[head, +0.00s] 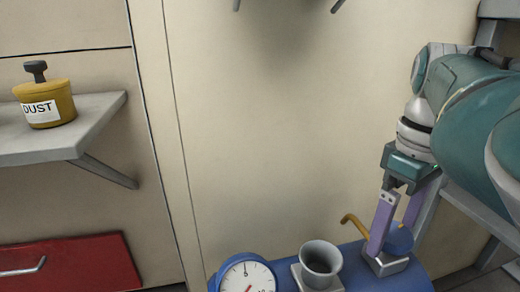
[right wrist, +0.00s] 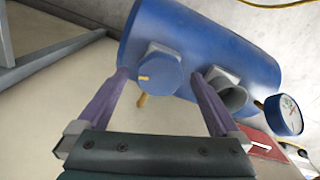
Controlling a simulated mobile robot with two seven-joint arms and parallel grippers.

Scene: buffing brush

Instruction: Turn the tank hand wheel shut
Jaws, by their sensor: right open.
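The blue tank (head: 415,279) lies at the lower right of the head view and fills the top middle of the right wrist view (right wrist: 228,52). Its hand wheel is a round blue knob (right wrist: 160,74) with a yellow mark on its face, on a grey square base. In the head view the knob (head: 401,240) is partly hidden by a finger. My right gripper (head: 391,238) is open, its purple fingers pointing down at the knob. In the wrist view the fingers lie on either side of it; I cannot tell whether they touch. My left gripper is not in view.
A grey open-topped neck (head: 320,263) and a white-faced gauge (head: 247,277) stand left of the wheel. A bent yellow pipe (head: 355,226) rises behind the tank. A shelf (head: 100,113) at left holds a yellow DUST pot (head: 46,103). A red drawer (head: 85,262) is below.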

